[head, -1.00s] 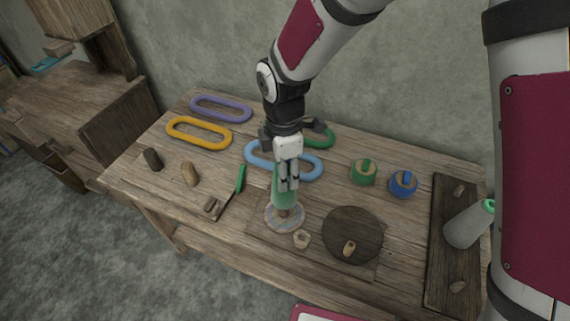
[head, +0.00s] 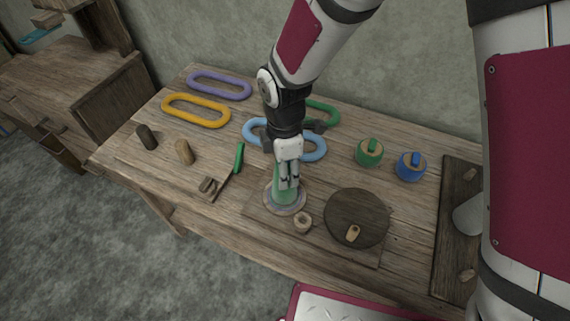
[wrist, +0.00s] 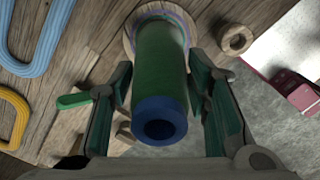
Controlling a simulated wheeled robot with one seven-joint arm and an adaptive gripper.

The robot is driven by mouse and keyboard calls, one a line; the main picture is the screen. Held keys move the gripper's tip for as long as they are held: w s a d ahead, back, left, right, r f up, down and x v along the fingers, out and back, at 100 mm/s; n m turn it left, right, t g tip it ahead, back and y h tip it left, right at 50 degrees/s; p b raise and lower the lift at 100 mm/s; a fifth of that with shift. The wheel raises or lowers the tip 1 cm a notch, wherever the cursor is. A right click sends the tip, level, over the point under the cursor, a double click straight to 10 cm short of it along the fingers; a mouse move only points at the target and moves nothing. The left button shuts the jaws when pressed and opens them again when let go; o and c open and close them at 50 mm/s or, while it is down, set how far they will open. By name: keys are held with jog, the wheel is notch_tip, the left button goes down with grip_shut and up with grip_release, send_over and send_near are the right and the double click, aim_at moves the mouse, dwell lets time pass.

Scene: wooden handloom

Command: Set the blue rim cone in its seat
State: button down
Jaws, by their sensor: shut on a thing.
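The blue rim cone is a green, near-cylindrical cone (wrist: 160,65) with a blue ring around the open end facing the wrist camera. My gripper (head: 289,182) is shut on it, one finger on each side. In the head view the cone (head: 278,191) stands about upright over a round pale disc (head: 299,204), apparently its seat. Its lower end overlaps the disc's middle; the fingers hide part of the cone, and I cannot tell whether it rests fully down. In the wrist view the disc (wrist: 133,34) shows behind the cone's far end.
A wooden nut (head: 303,222) lies close to the disc, and a dark round plate (head: 356,219) lies to its right. Green (head: 369,153) and blue (head: 411,168) knobbed pots stand farther right. Oval rings lie behind; a green-handled tool (head: 239,158) lies left.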

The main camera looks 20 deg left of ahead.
jog(key=c, duration=0.8)
grip_release()
notch_tip(320, 180, up, 12)
